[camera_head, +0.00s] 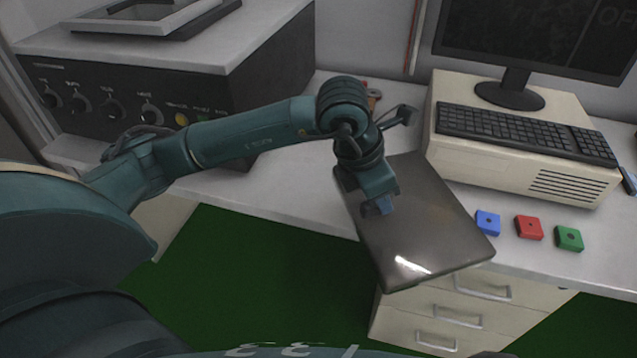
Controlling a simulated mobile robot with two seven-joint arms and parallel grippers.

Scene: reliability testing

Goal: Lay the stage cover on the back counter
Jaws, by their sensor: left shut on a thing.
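The stage cover (425,228) looks like a dark, glossy rectangular plate with rounded corners. It is at the middle right of the head view, over the counter's front edge, its near part sticking out past the edge above the drawers. My left gripper (380,204) is shut on the stage cover near its left side. I cannot tell whether the cover touches the counter. The white counter (285,190) runs along the back wall. My right gripper is not in view.
A black-fronted machine (150,85) with knobs stands at the left. A beige computer case (515,135) with a keyboard (520,130) and monitor (545,35) stands at the right. Blue (487,223), red (529,227) and green (568,238) blocks lie near the cover. Drawers (465,310) are below.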

